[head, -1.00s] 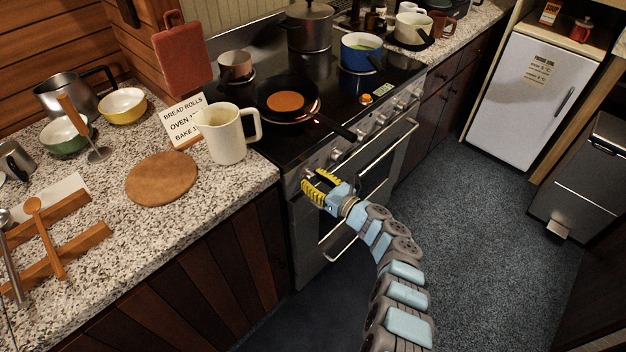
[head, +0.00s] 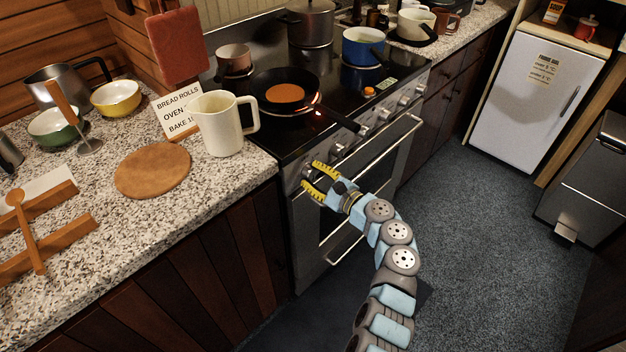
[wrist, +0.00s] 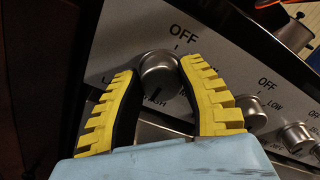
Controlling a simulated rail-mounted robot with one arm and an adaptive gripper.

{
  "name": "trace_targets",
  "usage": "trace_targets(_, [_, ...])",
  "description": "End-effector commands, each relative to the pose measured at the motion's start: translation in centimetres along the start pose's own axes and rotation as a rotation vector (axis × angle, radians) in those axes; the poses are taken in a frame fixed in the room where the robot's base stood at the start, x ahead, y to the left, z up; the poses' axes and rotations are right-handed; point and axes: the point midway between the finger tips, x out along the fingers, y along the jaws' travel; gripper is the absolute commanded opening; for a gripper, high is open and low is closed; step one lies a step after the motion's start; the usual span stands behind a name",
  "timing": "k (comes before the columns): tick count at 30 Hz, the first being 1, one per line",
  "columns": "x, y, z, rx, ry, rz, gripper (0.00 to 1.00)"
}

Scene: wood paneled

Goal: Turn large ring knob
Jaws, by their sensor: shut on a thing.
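The large ring knob (wrist: 160,74) is a round silver knob on the stove's front panel, in the upper middle of the wrist view. A dark mark shows low on its face, and "OFF" is printed above it. My gripper (wrist: 161,68) has yellow ridged fingers, one on each side of the knob, shut on it. In the head view my gripper (head: 306,176) is at the left end of the stove front (head: 345,150), and its fingers mostly hide the knob. Part of the lettering below the knob is covered.
More knobs (wrist: 250,108) sit to the right along the panel. Above the panel, a frying pan (head: 284,93) stands on the cooktop with its handle toward the front edge. Oven door handles (head: 345,243) lie below my gripper. A white jug (head: 222,125) stands on the counter at left.

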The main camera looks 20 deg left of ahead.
Motion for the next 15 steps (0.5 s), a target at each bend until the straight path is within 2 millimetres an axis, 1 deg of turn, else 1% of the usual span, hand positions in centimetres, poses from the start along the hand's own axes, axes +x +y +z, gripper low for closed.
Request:
trace_targets(6, [0.1,0.18,-0.01,-0.047,-0.002,0.001,0.04])
trace_targets(15, [0.11,0.14,0.08,-0.059,-0.002,0.002,0.04])
